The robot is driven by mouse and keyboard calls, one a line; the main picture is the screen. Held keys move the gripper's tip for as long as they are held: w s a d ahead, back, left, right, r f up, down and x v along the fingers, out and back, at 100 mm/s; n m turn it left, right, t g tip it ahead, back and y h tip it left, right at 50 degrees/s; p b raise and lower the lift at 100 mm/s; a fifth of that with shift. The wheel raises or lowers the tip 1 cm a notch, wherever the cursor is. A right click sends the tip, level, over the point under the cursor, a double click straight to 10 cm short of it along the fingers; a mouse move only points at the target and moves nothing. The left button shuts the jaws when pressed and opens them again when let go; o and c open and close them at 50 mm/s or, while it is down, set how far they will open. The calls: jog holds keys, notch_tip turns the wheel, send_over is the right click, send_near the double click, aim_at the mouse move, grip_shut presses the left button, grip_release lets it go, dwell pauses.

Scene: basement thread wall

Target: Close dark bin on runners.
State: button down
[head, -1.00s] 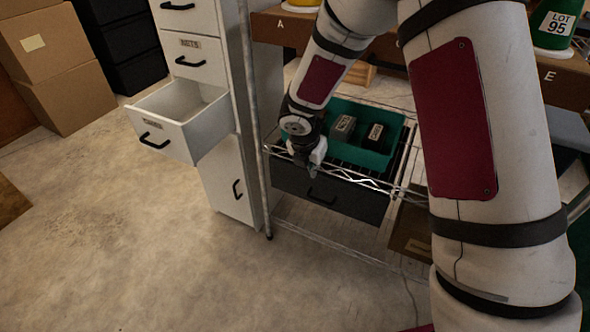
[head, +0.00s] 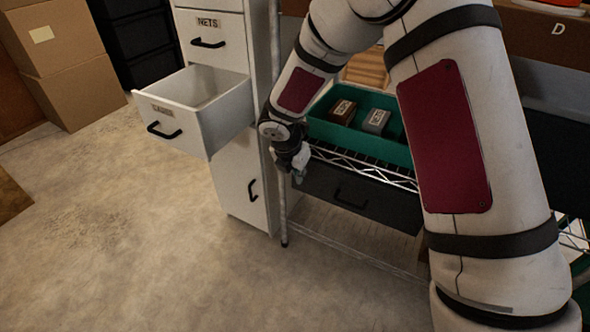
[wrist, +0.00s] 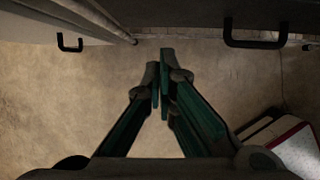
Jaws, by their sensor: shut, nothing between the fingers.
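The dark bin (head: 385,205) hangs under the wire shelf in the head view, its front roughly level with the shelf's front edge. I cannot tell whether it is fully in. Its black handle (head: 350,199) faces me. In the wrist view the bin's handle (wrist: 255,38) shows at the upper right. My gripper (head: 299,175) is shut and empty, near the bin's left end and the shelf post. In the wrist view my gripper (wrist: 162,68) points over the floor, left of the bin's handle; I see no contact with the bin.
An open white drawer (head: 178,143) juts from the cabinet left of the shelf. A green tray (head: 335,130) with small boxes sits on the wire shelf (head: 345,158) above the bin. Cardboard boxes (head: 62,80) stand at the far left. The floor (head: 130,230) in front is clear.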

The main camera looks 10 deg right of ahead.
aim_at(311, 165)
jog(key=w+d, duration=0.1)
jog(key=w+d+f+b, duration=0.1)
jog(key=w, duration=0.1)
jog(key=shift+w+d, duration=0.25)
jog(key=shift+d, duration=0.1)
jog(key=shift+w+d+p, duration=0.7)
jog(key=shift+w+p, duration=0.25)
jog(key=shift+p, duration=0.15)
